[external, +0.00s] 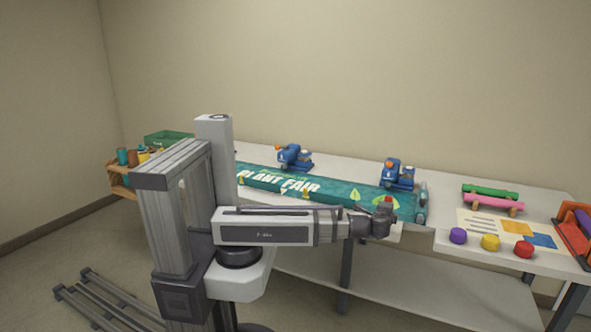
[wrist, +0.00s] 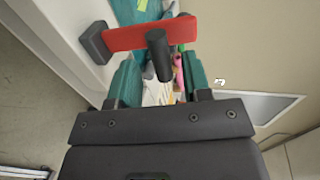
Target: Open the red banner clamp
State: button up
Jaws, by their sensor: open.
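The red banner clamp (wrist: 128,37) crosses the top of the wrist view as a flat red bar with a dark block at its left end. A dark round handle (wrist: 158,55) sticks out from the bar towards my gripper (wrist: 160,70). The gripper's two teal fingers are open, one on each side of the handle's line, with a gap to both. I cannot tell how far the handle reaches between them. In the external view a bit of red (external: 388,199) shows just above my gripper (external: 384,212), at the banner's front right; the rest is hidden.
The green "PLANT FAIR" banner (external: 340,192) lies along the table. Two blue devices (external: 293,157) (external: 397,173) stand behind it. To the right are a printed sheet (external: 485,222), purple, yellow and red pucks (external: 490,242), and green and pink rollers (external: 490,190).

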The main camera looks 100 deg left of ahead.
jog(key=p+v, duration=0.1)
jog(key=v, duration=0.7)
jog(key=shift+d, duration=0.25)
jog(key=shift+s, duration=0.15)
jog(key=s+d+f+n+g+h+p, duration=0.2)
jog(key=s+d+f+g+h, duration=0.1)
jog(key=f+h, duration=0.25)
jog(key=s+d+r+n+g+h+p, duration=0.1)
jog(key=s+d+h+p, duration=0.3)
jog(key=d+h+p, duration=0.4)
jog(key=d+r+h, duration=0.1)
jog(key=d, duration=0.1)
jog(key=shift+d+n+g, duration=0.3)
jog(key=shift+d+g, duration=0.1)
jog(key=shift+s, duration=0.15)
dwell(0.5)
